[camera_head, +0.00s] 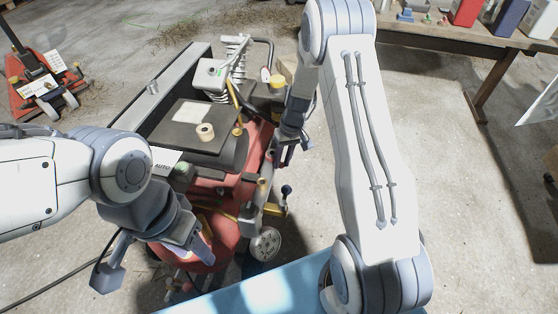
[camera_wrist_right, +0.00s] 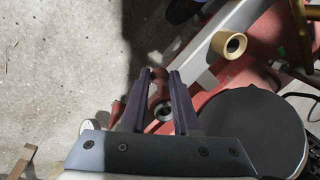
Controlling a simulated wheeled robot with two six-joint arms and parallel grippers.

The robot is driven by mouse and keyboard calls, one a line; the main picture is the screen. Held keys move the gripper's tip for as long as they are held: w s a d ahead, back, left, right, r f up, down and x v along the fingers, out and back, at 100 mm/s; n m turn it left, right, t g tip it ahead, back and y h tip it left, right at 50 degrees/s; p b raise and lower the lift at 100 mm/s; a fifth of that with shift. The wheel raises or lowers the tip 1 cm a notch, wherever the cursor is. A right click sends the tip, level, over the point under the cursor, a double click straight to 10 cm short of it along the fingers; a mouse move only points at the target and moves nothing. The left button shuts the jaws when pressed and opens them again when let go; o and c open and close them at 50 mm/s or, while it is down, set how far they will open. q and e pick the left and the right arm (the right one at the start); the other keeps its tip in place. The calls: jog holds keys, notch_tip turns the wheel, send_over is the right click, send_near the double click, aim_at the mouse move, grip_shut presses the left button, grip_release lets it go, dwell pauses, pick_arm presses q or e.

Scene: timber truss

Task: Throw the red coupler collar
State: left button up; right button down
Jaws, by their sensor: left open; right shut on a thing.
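A small red part, apparently the red coupler collar (camera_wrist_right: 158,82), sits between the fingers of my right gripper (camera_wrist_right: 160,74) in the right wrist view. The fingers are shut on it, and a dark round opening shows just below it. In the head view my right gripper (camera_head: 290,150) reaches down at the right side of the red machine (camera_head: 210,245); the collar is hidden or too small to tell there. My left gripper (camera_head: 155,262) is open and empty at the front left of the machine.
A brass roller (camera_wrist_right: 229,43) is near the right fingers. A wooden table (camera_head: 450,38) stands at the back right; a red jack (camera_head: 40,85) is back left.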

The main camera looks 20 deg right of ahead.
jog(key=shift+w+d+n+g+h+p, duration=0.1)
jog(key=shift+w+d+n+g+p, duration=0.3)
jog(key=shift+n, duration=1.05)
jog(key=shift+w+d+n+g+h+p, duration=0.15)
jog(key=shift+w+d+n+p, duration=0.4)
jog(key=shift+n, duration=0.85)
jog(key=shift+w+d+n+g+h+p, duration=0.1)
jog(key=shift+w+d+n+g+p, duration=0.15)
jog(key=shift+d+n+p, duration=0.8)
jog(key=shift+a+n+b, duration=0.3)
jog(key=shift+a+n, duration=0.2)
jog(key=c, duration=0.7)
grip_release()
jog(key=shift+o, duration=0.2)
jog(key=shift+w+r, duration=0.1)
jog(key=shift+r, duration=0.05)
notch_tip(320, 180, up, 10)
jog(key=w+d+p, duration=0.1)
jog(key=p, duration=0.1)
jog(key=shift+w+d+p, duration=0.15)
jog(key=shift+d+p, duration=0.05)
jog(key=shift+p, duration=0.2)
